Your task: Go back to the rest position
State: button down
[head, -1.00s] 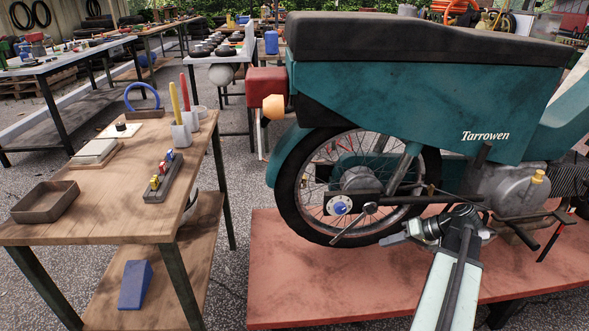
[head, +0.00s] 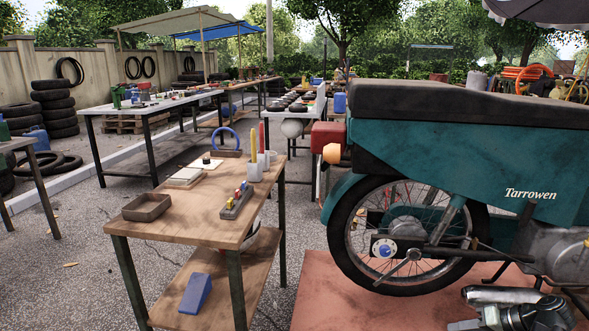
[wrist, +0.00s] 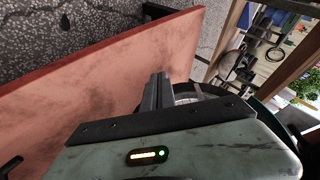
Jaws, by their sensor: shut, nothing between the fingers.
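My gripper (head: 455,326) shows at the bottom right of the head view, low in front of the moped and above the red platform. My folded arm is partly cut off by the frame's lower edge. In the wrist view my gripper (wrist: 160,80) has its fingers together with nothing between them. The teal moped (head: 470,150), marked Tarrowen, stands on the red platform (head: 330,295). The platform also fills much of the wrist view (wrist: 100,75), with a dark wheel partly hidden behind the fingers.
A wooden workbench (head: 190,232) stands left of the moped, holding a brown tray (head: 147,207), a block with coloured pieces (head: 236,202) and a grey holder with sticks. A blue wedge (head: 196,293) lies on its lower shelf. Open gravel floor lies to the left.

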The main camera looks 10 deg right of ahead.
jog(key=w+a+r+n+g+y+p, duration=0.15)
jog(key=w+a, duration=0.35)
jog(key=a, duration=0.5)
jog(key=w+a+n+g+p, duration=0.1)
jog(key=w+a+n+g, duration=0.2)
jog(key=a, duration=0.8)
jog(key=s+a+f+n+g+h+p, duration=0.1)
jog(key=a+g+h+p, duration=0.1)
jog(key=a, duration=0.8)
jog(key=s+a+f+n+g+h+p, duration=0.1)
jog(key=a+f+h+p, duration=0.15)
jog(key=a, duration=0.85)
jog(key=d+m+h+b, duration=0.1)
jog(key=d+m+h, duration=0.2)
jog(key=d, duration=0.2)
notch_tip(320, 180, up, 38)
jog(key=p, duration=3.8)
jog(key=shift+a+m+h, duration=0.15)
jog(key=shift+m+h, duration=0.15)
jog(key=shift+m, duration=0.15)
jog(key=shift+f, duration=0.1)
